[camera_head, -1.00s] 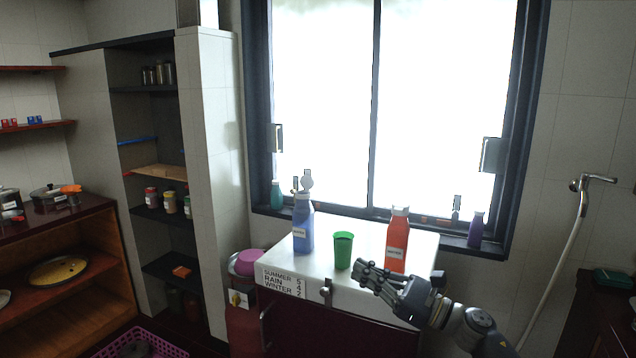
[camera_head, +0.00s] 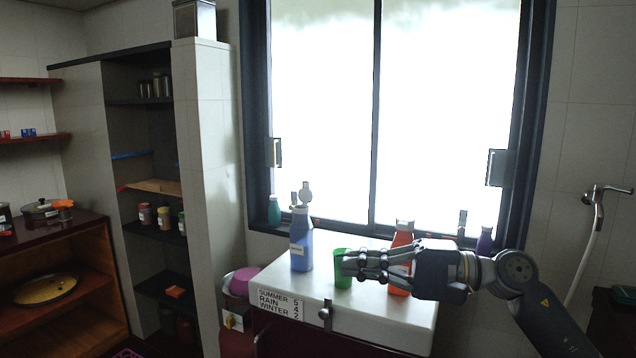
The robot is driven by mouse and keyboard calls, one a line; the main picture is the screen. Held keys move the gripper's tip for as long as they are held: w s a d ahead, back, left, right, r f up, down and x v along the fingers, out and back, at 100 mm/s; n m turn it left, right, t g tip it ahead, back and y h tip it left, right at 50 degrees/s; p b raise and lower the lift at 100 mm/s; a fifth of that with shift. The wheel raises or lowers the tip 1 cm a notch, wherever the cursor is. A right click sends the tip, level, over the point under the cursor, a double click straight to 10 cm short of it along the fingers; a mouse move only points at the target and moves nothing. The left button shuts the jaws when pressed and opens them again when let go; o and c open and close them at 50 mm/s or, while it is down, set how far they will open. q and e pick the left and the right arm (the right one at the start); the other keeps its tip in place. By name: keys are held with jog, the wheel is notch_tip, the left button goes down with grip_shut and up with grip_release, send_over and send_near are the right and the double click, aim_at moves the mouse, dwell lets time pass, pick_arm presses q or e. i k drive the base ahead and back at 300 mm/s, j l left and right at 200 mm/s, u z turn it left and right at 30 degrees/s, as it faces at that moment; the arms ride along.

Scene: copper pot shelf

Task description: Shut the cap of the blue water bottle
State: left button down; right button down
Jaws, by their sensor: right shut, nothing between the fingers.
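The blue water bottle (camera_head: 301,252) stands upright on the white counter top, left of the green cup. Its pale round cap (camera_head: 305,194) shows raised above the neck, standing open. My right gripper (camera_head: 347,264) comes in from the right with its fingers pointing left. It is shut and empty. In the picture it overlaps the green cup and the orange bottle, to the right of the blue bottle and apart from it. Its depth relative to the cup is hard to tell. My left gripper is not in view.
The green cup (camera_head: 341,281) and the orange bottle (camera_head: 402,238), partly hidden by my gripper, stand on the white counter top (camera_head: 375,318). A teal bottle (camera_head: 274,212) and a purple bottle (camera_head: 485,241) stand by the window. The counter's front left is clear.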

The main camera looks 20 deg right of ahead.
aim_at(305, 195)
jog(key=i+l, duration=0.4)
jog(key=i, duration=0.15)
jog(key=i+l, duration=0.35)
jog(key=i, duration=0.2)
jog(key=i+l, duration=0.4)
jog(key=i, duration=0.15)
